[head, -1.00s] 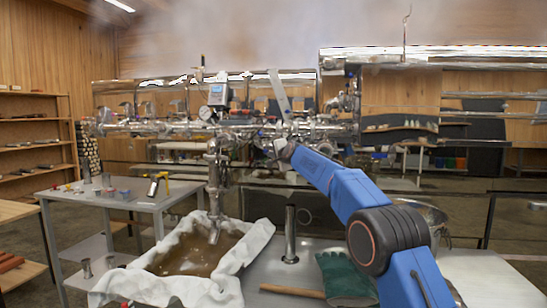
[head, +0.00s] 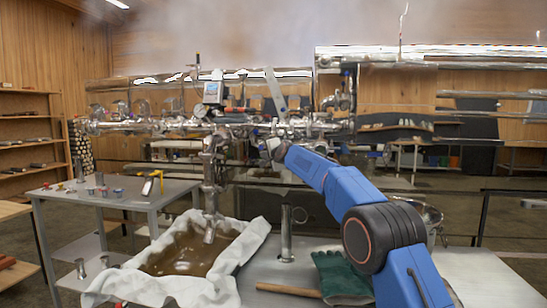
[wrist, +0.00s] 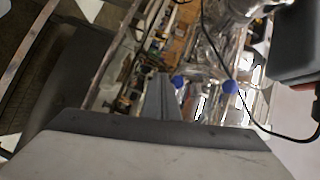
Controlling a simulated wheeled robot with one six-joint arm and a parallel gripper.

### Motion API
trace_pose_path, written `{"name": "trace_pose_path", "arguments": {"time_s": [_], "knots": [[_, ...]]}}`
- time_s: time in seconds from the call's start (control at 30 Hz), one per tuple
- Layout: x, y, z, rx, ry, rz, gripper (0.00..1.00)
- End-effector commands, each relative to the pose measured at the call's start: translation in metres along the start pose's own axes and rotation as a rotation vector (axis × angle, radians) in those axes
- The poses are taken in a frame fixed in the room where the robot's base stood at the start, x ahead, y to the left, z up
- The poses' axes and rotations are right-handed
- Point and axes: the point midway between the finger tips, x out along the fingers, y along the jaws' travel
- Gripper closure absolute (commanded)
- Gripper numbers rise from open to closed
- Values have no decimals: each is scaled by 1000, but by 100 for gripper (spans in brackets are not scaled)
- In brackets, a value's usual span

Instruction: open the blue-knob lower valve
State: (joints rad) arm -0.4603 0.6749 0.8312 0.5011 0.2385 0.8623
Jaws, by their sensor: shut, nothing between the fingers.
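Two blue knobs show close together in the wrist view, one blue knob (wrist: 178,82) near the tip of my gripper (wrist: 165,80) and another blue knob (wrist: 230,87) farther right. I cannot tell which belongs to the lower valve. My gripper's grey fingers are shut and empty, pointing toward the shiny pipework. In the head view my blue arm reaches to the steel pipe assembly (head: 240,122), and its wrist hides the fingertips and whatever is right behind them. I cannot tell whether the fingers touch a knob.
A steel spout (head: 211,190) hangs over a cloth-lined tray of brown liquid (head: 188,255). A steel tube (head: 287,235), a green glove (head: 340,275) and a wooden handle (head: 290,290) are on the front table. A grey side table (head: 120,195) stands left.

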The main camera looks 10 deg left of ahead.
Motion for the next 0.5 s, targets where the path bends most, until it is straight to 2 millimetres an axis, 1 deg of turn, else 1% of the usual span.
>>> {"name": "trace_pose_path", "arguments": {"time_s": [0.03,0.5], "knots": [[-6,-1,0,2,0,0,100],[-64,0,1,3,-1,1,100]]}}
